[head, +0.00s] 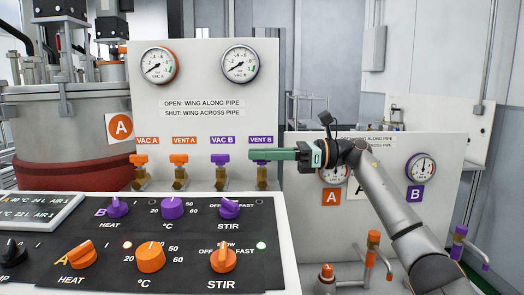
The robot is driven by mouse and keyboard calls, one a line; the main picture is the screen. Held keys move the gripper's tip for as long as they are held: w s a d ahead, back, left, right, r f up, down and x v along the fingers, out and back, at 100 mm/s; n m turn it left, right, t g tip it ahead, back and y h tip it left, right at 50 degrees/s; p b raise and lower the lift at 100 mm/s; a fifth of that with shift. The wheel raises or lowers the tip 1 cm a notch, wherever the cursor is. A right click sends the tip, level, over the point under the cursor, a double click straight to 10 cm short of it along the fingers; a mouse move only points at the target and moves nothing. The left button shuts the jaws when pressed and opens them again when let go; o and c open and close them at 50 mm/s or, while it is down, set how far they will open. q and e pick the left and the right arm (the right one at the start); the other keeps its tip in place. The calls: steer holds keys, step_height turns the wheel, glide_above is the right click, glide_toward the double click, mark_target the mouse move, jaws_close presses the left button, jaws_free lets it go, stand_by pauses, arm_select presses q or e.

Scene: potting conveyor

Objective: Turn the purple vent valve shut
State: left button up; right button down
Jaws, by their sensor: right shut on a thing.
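The purple vent valve (258,150) is under the VENT B label on the white panel, at the right end of a row of valves. Its brass body (262,175) shows below. My right gripper (262,155) reaches in from the right with green fingers shut on the valve's purple wing. The fingers cover most of the wing, so I cannot tell its exact angle to the pipe. My left gripper is not in view.
A purple VAC B valve (220,160) stands just left, then orange VENT A (179,160) and VAC A (138,160) valves. Two gauges sit above. A black knob panel (180,262) fills the lower left. Another panel with gauges (445,160) stands behind my right arm.

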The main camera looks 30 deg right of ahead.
steer(key=shift+f, duration=0.2)
steer(key=c, duration=0.9)
jaws_free()
steer(key=shift+r, duration=0.1)
steer(key=shift+d, duration=0.1)
steer(key=v, duration=1.2)
steer(key=shift+s+d, duration=0.1)
steer(key=shift+d, duration=0.05)
